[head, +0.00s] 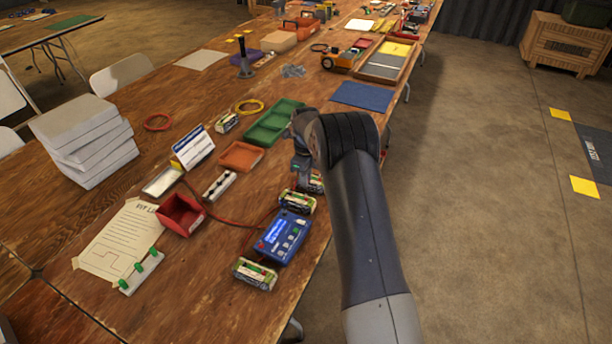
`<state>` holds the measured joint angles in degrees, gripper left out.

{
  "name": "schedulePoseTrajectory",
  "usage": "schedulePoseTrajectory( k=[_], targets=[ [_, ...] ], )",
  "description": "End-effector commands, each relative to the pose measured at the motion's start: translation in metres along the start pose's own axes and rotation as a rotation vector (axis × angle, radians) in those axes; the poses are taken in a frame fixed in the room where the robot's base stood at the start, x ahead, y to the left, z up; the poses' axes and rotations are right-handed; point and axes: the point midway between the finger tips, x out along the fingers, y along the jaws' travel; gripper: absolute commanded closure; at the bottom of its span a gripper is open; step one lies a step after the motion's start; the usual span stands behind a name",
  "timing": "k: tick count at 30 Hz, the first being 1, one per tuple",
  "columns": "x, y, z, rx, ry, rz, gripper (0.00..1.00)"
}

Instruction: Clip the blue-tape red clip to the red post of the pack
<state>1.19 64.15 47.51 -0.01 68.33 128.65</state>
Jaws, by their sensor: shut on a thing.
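A red lead (232,220) curves over the table towards the packs. I cannot make out a blue-taped clip or a red post.
The wood between rack and charger is clear.

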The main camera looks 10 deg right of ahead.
Motion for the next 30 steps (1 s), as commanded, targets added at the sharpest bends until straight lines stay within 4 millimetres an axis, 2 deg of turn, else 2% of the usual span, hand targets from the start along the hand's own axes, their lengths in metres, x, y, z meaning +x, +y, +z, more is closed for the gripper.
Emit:
schedulePoseTrajectory(
  k=[18, 30],
  targets=[
    [0.039, 0.000, 0.000, 0.001, 0.001, 0.001, 0.99],
    [0.044, 0.000, 0.000, 0.001, 0.000, 0.000, 0.99]
  ],
)
